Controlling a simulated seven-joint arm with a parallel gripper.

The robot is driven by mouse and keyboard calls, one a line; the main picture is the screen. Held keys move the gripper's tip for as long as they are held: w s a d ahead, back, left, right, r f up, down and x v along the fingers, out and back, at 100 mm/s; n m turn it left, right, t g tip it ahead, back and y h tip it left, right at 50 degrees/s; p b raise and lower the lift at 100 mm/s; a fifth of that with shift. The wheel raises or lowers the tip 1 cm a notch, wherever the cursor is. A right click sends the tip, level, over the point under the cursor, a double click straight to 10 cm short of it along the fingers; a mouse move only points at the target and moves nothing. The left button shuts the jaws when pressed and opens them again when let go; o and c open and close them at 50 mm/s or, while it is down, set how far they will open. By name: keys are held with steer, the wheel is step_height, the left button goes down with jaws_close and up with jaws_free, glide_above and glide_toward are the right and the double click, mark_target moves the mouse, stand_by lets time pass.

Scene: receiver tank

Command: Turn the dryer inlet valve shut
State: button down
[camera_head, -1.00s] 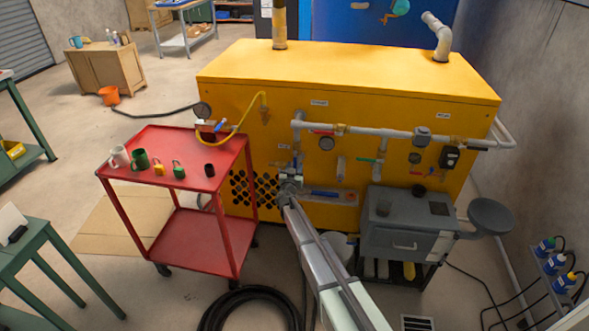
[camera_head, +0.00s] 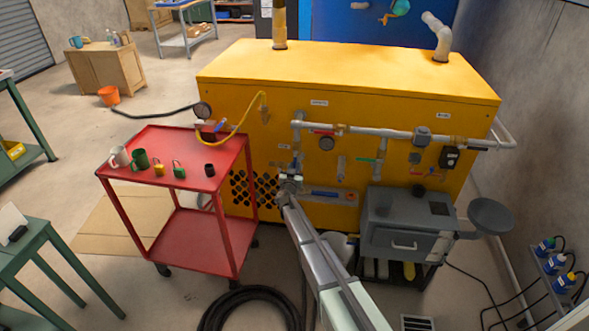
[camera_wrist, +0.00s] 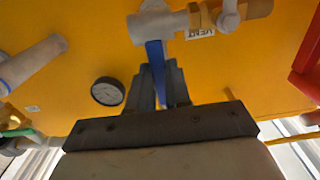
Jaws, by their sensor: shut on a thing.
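My gripper (camera_head: 290,181) reaches the front of the yellow machine (camera_head: 350,85), at the lower end of a vertical grey pipe left of its middle. In the wrist view my gripper (camera_wrist: 160,82) has its two dark fingers closed around a blue valve lever (camera_wrist: 155,53). The lever runs from a grey valve body (camera_wrist: 158,24) down between the fingers. A white tag reading VENT, seen inverted, is beside this valve. I cannot read a dryer inlet label. In the head view my gripper partly hides the lever.
A red cart (camera_head: 150,133) with mugs and padlocks stands left of my arm. A grey box (camera_head: 408,217) stands to the right. A green-handled valve (camera_head: 368,160) and gauges are on the panel. In the wrist view a round gauge (camera_wrist: 107,91) is close left of the fingers.

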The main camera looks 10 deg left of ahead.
steer(key=a+r+m, duration=0.7)
steer(key=m, duration=1)
steer(key=shift+m, duration=0.4)
steer(key=shift+r, duration=0.1)
stand_by(0.4)
steer(key=c, duration=1.1)
jaws_free()
steer(key=shift+o, duration=0.2)
steer(key=shift+s, duration=0.1)
steer(key=s, duration=1.3)
steer(key=shift+s, duration=0.3)
